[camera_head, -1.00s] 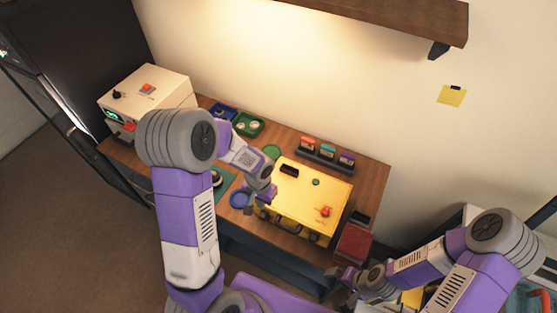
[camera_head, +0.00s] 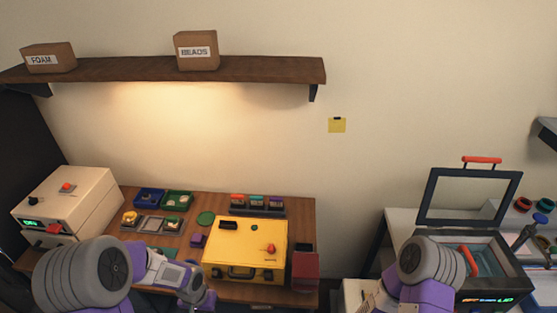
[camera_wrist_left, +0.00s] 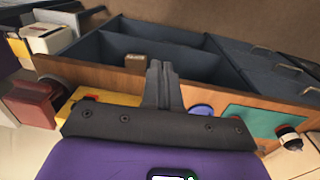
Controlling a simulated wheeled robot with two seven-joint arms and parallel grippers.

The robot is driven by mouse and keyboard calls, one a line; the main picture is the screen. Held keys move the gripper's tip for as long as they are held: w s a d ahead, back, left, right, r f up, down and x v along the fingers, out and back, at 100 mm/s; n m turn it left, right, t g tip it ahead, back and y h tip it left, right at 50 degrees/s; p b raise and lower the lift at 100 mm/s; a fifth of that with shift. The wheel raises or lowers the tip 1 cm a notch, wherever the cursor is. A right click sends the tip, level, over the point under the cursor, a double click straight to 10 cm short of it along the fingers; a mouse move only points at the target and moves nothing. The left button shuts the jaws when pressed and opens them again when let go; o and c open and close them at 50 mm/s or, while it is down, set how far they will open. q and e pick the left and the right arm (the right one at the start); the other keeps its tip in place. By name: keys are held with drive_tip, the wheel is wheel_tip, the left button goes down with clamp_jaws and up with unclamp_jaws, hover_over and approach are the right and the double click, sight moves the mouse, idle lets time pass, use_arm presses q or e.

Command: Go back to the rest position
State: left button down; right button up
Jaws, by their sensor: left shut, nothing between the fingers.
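My left gripper (camera_head: 197,302) is at the bottom of the head view, in front of the yellow case (camera_head: 246,248) and near its lower left corner. In the left wrist view its two black fingers (camera_wrist_left: 162,78) are together with nothing between them. My right arm comes in at the bottom right of the head view, in front of the open-lidded machine (camera_head: 482,255).
The wooden bench (camera_head: 308,215) holds a cream machine (camera_head: 75,205), blue and green trays and a dark red box (camera_head: 305,268). A wall shelf (camera_head: 255,70) carries two cartons. In the wrist view, a dark compartmented drawer (camera_wrist_left: 110,55) lies beyond the fingers.

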use_arm(q)
drive_tip(key=s+d+f+n+h+b, duration=0.1)
drive_tip(key=s+d+f+b, duration=0.2)
drive_tip(key=f, duration=0.5)
drive_tip(key=s+d+f+n+h+b, duration=0.1)
drive_tip(key=d+f+b, duration=0.3)
drive_tip(key=f, duration=0.5)
drive_tip(key=s+d+f+n+h+b, duration=0.1)
drive_tip(key=s+d+f+b, duration=0.3)
drive_tip(key=f, duration=0.5)
drive_tip(key=shift+s+d+n+t+h+b, duration=0.2)
drive_tip(key=shift+s+n+t+h+b, duration=0.1)
drive_tip(key=shift+b, duration=0.75)
use_arm(e)
wheel_tip(320, 180, down, 14)
drive_tip(key=w, duration=0.1)
drive_tip(key=shift+w+f, duration=0.2)
